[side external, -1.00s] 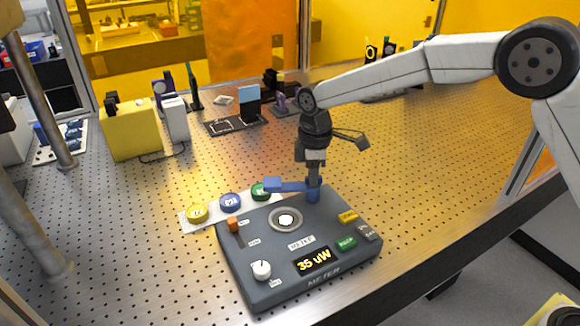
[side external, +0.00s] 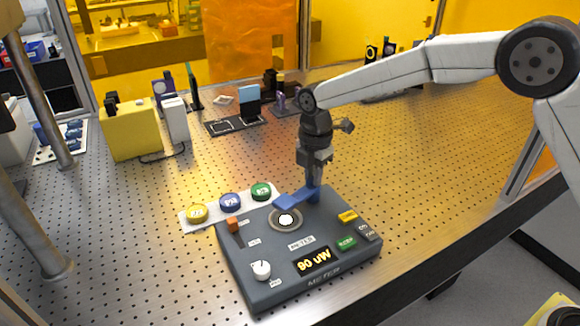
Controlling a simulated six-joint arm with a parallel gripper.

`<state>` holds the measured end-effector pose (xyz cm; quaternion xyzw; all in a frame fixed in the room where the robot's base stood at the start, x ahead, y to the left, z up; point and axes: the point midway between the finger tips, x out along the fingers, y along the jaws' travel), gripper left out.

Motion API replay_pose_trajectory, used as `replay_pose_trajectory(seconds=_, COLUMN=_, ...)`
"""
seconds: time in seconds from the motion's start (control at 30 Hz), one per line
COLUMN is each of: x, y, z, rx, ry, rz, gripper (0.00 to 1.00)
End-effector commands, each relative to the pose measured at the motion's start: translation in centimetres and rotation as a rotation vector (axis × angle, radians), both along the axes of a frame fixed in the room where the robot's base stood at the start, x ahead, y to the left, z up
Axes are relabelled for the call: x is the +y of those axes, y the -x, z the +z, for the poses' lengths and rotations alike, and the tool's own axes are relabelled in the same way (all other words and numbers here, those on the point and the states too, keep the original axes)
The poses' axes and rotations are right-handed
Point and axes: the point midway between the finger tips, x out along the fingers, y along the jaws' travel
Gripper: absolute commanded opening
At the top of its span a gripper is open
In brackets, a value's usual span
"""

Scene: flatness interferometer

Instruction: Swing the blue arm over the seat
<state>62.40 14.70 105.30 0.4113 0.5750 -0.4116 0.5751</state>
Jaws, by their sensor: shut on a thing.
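The blue arm (side external: 290,200) pivots on a post at the back right of the grey meter box (side external: 240,275). Its free end points left and toward the viewer, at the back edge of the round seat (side external: 285,220). The seat has a bright white centre, which is still visible. My gripper (side external: 313,182) points down and is shut on the blue arm at its post end. The fingertips are small and partly hidden. The display (side external: 314,262) reads 90 uW.
A white strip with yellow (side external: 197,212), blue (side external: 231,202) and green (side external: 261,191) round pieces lies behind the box. An orange slider (side external: 233,225), a white knob (side external: 261,270), and yellow and green buttons are on the box. A yellow block (side external: 130,130) stands back left.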

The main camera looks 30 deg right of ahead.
Motion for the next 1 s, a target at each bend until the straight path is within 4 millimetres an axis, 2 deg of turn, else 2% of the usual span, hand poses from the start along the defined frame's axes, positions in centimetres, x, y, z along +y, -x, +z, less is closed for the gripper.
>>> replay_pose_trajectory(seconds=0.5, x=0.06, y=-0.06, z=0.15, rx=-0.004, ry=-0.001, rz=0.029, gripper=0.00)
replay_pose_trajectory(seconds=0.53, x=0.06, y=-0.06, z=0.15, rx=-0.004, ry=-0.001, rz=0.029, gripper=0.28)
replay_pose_trajectory(seconds=0.6, x=0.06, y=-0.04, z=0.13, rx=-0.003, ry=-0.001, rz=0.029, gripper=0.51)
replay_pose_trajectory(seconds=0.63, x=0.06, y=-0.04, z=0.11, rx=-0.003, ry=-0.001, rz=0.028, gripper=0.54)
replay_pose_trajectory(seconds=1.0, x=0.02, y=-0.02, z=0.20, rx=-0.001, ry=0.000, rz=0.026, gripper=0.54)
